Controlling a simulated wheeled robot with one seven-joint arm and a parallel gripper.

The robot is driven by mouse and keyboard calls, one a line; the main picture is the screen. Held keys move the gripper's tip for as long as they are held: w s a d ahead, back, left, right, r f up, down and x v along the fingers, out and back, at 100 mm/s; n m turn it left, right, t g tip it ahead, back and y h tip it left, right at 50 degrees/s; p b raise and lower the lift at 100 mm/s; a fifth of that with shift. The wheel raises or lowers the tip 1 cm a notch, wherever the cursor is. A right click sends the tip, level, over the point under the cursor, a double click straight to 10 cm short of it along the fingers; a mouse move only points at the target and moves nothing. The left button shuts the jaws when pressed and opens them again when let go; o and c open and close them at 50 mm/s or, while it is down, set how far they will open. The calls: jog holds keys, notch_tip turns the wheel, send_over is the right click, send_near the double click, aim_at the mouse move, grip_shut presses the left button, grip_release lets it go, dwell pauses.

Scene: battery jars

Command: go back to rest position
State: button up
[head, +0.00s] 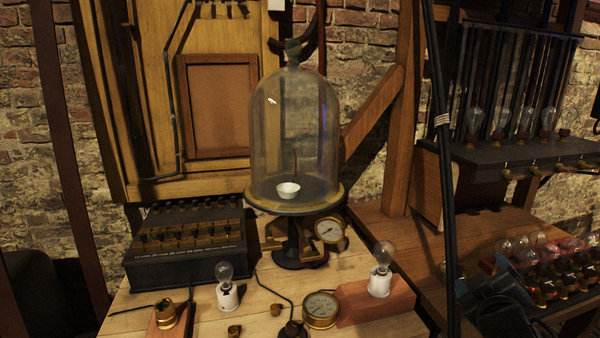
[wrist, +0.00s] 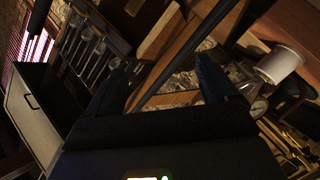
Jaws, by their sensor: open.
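My gripper (wrist: 162,82) shows in the wrist view, its two dark fingers spread apart. I see nothing held between them; a dark diagonal rod (wrist: 190,55) passes behind the gap. In the head view a glass bell jar (head: 295,125) stands upright on a round brass-rimmed stand (head: 290,208). A small white bowl (head: 288,191) is under the glass. The wrist view is tilted and dim, and a white cylindrical thing (wrist: 280,62) shows at its right.
A wooden worktable (head: 255,300) carries a black switch box (head: 187,245), two bulbs on white sockets (head: 227,296) and a brass gauge (head: 320,309). A dark upright pole (head: 441,150) stands right of the bell jar. A shelf with bulbs (head: 520,155) is at the right.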

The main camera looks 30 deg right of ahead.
jog(key=s+a+f+n+t+y, duration=0.2)
jog(key=s+a+f+y, duration=0.25)
jog(key=a, duration=0.45)
jog(key=s+a+f+n+t+y, duration=0.2)
jog(key=s+a+f+y, duration=0.15)
jog(key=s+a, duration=0.4)
jog(key=s+a+r+m+y, duration=0.2)
jog(key=s+a, duration=0.4)
jog(key=a, duration=0.2)
jog(key=s+a+r+m+t+y, duration=0.1)
jog(key=s+a+r+y, duration=0.1)
jog(key=s+a, duration=0.4)
jog(key=shift+s+a+r+m, duration=0.4)
jog(key=shift+a+r, duration=0.4)
jog(key=shift+a, duration=0.2)
